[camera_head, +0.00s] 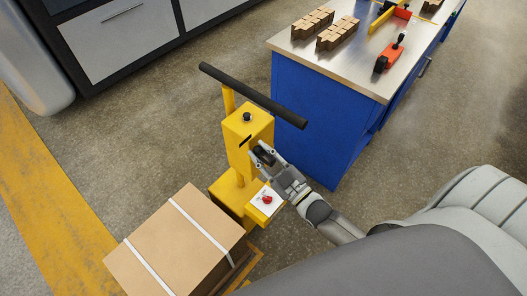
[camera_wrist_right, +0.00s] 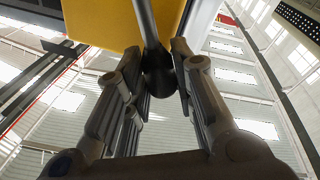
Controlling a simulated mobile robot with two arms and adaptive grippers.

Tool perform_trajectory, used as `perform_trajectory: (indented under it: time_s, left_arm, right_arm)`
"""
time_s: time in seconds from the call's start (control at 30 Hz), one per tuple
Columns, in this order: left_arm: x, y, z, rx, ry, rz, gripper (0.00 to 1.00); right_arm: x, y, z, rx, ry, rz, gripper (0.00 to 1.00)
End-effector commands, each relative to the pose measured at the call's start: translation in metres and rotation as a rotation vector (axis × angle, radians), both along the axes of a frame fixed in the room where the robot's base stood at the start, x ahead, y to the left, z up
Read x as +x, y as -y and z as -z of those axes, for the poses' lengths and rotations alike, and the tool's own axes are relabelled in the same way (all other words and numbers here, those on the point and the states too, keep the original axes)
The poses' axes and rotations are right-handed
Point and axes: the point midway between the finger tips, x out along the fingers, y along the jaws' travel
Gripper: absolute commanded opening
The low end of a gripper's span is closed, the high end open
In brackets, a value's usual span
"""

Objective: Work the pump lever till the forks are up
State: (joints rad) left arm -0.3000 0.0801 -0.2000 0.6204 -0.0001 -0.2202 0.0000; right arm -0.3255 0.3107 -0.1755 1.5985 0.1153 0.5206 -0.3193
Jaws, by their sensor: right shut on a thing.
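A yellow pallet jack (camera_head: 247,135) stands on the floor with a black crossbar handle (camera_head: 252,94) on top. My right gripper (camera_head: 264,156) is at the side of its yellow body, shut on the dark knob of the pump lever. In the right wrist view, the lever knob (camera_wrist_right: 158,78) and its grey rod sit between the two fingers of the gripper (camera_wrist_right: 162,85). The forks are hidden under a strapped cardboard box (camera_head: 180,245), so their height cannot be told. My left gripper is not in view.
A blue workbench (camera_head: 315,115) with a metal top stands close behind the right arm. A red knob (camera_head: 267,199) sits on a white plate low on the jack. Open floor lies left.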

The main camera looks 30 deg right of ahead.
Motion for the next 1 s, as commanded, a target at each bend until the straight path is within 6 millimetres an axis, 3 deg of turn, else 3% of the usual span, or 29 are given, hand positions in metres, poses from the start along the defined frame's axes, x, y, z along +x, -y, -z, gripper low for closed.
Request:
perform_trajectory:
  time_s: [0.3, 0.33, 0.5, 0.83, 1.0]
  left_arm:
    - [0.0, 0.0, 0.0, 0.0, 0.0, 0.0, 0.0]
    - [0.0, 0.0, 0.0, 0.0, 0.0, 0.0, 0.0]
    - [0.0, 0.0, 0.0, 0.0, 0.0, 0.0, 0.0]
    - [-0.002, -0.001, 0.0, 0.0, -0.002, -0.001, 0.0]
    - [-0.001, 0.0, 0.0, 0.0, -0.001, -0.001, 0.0]
  right_arm:
    - [-0.001, -0.002, 0.003, -0.01, -0.003, -0.004, 0.0]
    - [-0.001, -0.002, 0.003, -0.01, -0.004, -0.003, 0.25]
    - [-0.001, -0.002, 0.003, -0.008, -0.003, -0.003, 0.46]
    - [-0.002, -0.001, 0.002, -0.005, -0.002, -0.002, 0.46]
    - [-0.021, 0.004, 0.006, -0.006, -0.005, -0.001, 0.46]
